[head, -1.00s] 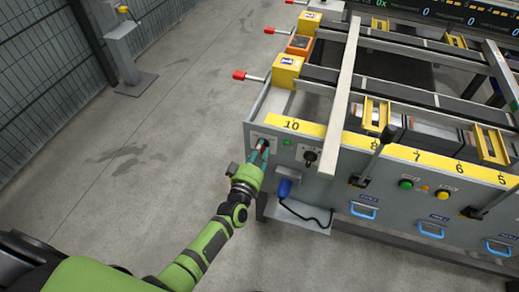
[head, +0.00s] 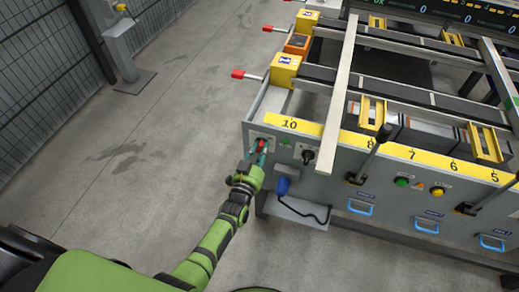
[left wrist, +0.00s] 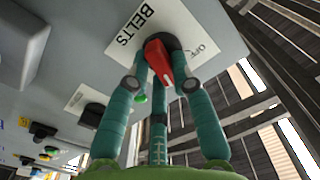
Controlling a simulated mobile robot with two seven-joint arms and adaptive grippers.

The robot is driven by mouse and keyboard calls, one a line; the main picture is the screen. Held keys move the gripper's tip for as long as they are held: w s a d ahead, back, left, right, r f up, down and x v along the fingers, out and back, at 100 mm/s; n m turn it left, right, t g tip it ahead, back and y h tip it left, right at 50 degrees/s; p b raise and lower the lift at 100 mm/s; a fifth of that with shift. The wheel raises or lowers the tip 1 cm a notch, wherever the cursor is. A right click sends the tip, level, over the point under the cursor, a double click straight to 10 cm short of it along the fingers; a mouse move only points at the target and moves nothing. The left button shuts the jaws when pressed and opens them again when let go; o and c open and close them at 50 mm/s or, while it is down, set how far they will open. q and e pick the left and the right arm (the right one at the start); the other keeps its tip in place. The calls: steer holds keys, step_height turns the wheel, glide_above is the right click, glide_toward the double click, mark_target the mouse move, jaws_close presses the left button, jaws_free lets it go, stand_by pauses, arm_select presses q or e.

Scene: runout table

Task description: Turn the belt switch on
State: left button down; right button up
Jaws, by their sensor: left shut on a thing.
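The belt switch is a red knob on a dark round base, under a white label reading BELTS, and shows large in the left wrist view (left wrist: 157,58). In the head view it is a small red spot (head: 262,146) at the left end of the grey front panel. My left gripper (head: 258,155), with teal fingers, is shut on the red knob; its fingertips stand on either side of it in the wrist view (left wrist: 162,84). The knob's tip slants toward the lower right there. Which marked position it is in I cannot tell. My right gripper is not in view.
Right of the switch are a green light (head: 285,141), a black knob (head: 307,156) and a blue hanging device (head: 283,186) above a grey shelf. Levers, buttons and blue handles (head: 360,208) continue rightward. The floor left of the table is clear up to a grey post (head: 122,50).

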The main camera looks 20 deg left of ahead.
arm_select(q)
steer(key=m, duration=0.5)
steer(key=shift+f, duration=0.15)
steer(key=shift+m, duration=0.3)
stand_by(0.3)
steer(key=c, duration=1.1)
jaws_free()
steer(key=shift+o, duration=0.2)
steer(key=s, duration=1.2)
steer(key=shift+a, duration=0.15)
